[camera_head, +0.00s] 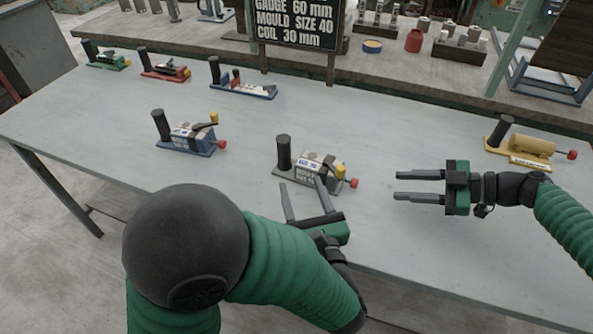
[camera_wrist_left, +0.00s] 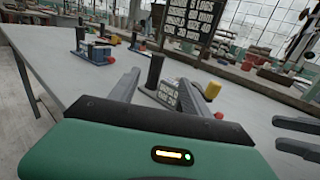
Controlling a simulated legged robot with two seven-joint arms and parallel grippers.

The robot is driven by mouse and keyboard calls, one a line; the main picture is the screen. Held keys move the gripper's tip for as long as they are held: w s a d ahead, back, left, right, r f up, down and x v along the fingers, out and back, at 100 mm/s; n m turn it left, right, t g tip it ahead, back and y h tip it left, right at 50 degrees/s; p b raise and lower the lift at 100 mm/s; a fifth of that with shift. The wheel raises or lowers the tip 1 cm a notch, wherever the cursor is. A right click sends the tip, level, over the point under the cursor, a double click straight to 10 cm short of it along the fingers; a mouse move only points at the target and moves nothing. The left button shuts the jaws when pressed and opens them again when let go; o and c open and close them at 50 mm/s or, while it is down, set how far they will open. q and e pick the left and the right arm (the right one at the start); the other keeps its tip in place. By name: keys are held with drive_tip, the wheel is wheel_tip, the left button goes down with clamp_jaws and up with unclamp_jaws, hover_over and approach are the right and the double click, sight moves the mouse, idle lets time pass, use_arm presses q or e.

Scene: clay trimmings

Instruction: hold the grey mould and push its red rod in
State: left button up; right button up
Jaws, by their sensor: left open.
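The grey mould (camera_head: 312,172) stands near the front middle of the table, with a black upright handle at its left, a yellow knob and a red-tipped rod (camera_head: 352,183) sticking out at its right. It also shows in the left wrist view (camera_wrist_left: 168,92), just past my left fingers. My left gripper (camera_head: 306,200) is open, its fingers pointing at the mould from the front; I cannot tell whether a finger touches it. My right gripper (camera_head: 399,186) has its two fingers apart and empty, pointing left, to the right of the red rod tip.
A blue mould (camera_head: 186,136) with a red rod tip stands to the left, and a yellow tool (camera_head: 527,149) at the far right. Several coloured tools line the back left. A black sign (camera_head: 297,22) stands behind. The table (camera_head: 400,130) is clear around my right gripper.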

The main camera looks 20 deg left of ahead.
sight(286, 146)
use_arm(q)
drive_tip(key=x, duration=1.6)
drive_tip(key=shift+a, duration=0.25)
use_arm(e)
drive_tip(key=shift+a, duration=0.15)
use_arm(q)
drive_tip(key=shift+c, duration=0.4)
clamp_jaws()
drive_tip(key=shift+d, duration=0.1)
